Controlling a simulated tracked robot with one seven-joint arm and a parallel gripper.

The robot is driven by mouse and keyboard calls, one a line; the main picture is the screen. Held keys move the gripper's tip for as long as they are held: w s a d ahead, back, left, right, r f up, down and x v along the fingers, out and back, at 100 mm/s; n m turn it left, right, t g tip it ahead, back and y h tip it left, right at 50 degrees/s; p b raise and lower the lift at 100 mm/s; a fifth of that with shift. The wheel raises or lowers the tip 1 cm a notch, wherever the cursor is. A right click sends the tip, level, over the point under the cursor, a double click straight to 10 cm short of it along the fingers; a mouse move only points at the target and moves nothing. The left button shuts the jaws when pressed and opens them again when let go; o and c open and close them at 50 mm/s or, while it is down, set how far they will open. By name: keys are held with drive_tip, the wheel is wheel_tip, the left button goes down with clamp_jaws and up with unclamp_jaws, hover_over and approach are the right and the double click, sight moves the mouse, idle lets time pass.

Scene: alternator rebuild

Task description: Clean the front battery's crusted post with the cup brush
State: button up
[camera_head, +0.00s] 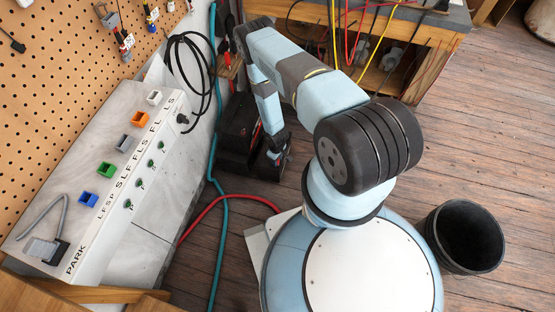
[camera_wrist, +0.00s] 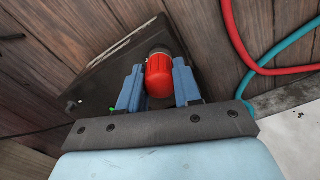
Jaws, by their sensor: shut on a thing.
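A red rounded tool body (camera_wrist: 159,76), which looks like the cup brush, sits between the two blue fingers of my gripper (camera_wrist: 158,70) in the wrist view. The fingers are shut on it from both sides. Its far end lies over the dark top of the front battery (camera_wrist: 105,70). The brush's working end and the crusted post are hidden, so contact cannot be told. In the head view my gripper (camera_head: 278,150) reaches down at the front battery (camera_head: 268,168), which stands low on the floor and is partly covered by my arm.
Another black battery or case (camera_head: 238,118) stands behind. Red (camera_head: 235,197) and teal (camera_head: 222,215) hoses run beside the batteries. A white cabinet (camera_head: 150,225) with a labelled sloping top is at left, a wooden bench (camera_head: 435,60) behind, and a black bin (camera_head: 463,238) at right.

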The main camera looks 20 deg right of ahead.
drive_tip(key=m, duration=1)
drive_tip(key=n, duration=0.5)
drive_tip(key=shift+r, duration=3.75)
